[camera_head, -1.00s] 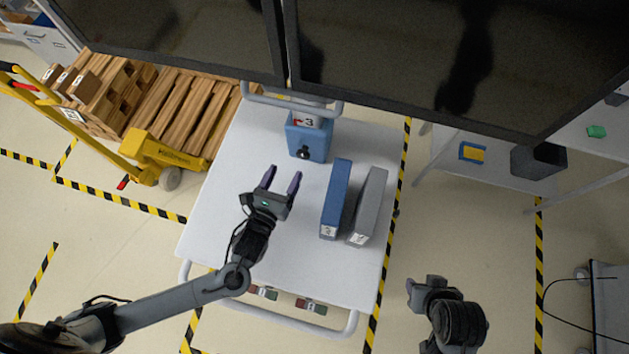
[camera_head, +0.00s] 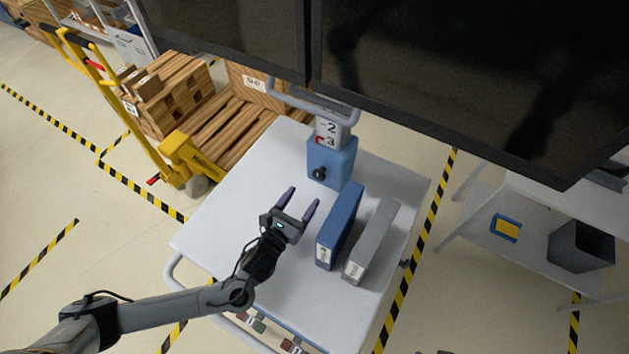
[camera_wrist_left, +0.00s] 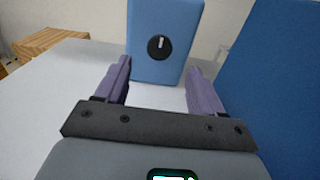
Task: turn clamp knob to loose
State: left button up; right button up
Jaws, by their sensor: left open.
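The clamp knob (camera_head: 318,174) is a round black knob on the front of a blue box (camera_head: 338,163) at the back of the white cart. In the left wrist view the knob (camera_wrist_left: 159,47) carries a pale mark that points about straight up. The blue box (camera_wrist_left: 183,20) stands upright behind it. My left gripper (camera_head: 301,201) is open and empty above the cart top, short of the knob and apart from it. In the left wrist view the knob shows between and beyond the two purple fingertips (camera_wrist_left: 160,80). My right gripper is not clearly in view.
A blue binder (camera_head: 340,226) and a grey binder (camera_head: 372,241) stand on the white cart top (camera_head: 225,215), right of my left gripper. Dark panels (camera_head: 440,80) hang over the back. A yellow pallet truck (camera_head: 190,160) with wooden crates stands left.

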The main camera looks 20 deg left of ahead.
aim_at(318, 176)
pick_arm(q)
jog(key=w, duration=0.5)
jog(key=w+d, duration=0.1)
jog(key=w, duration=0.1)
jog(key=shift+w, duration=0.25)
jog(key=c, duration=1)
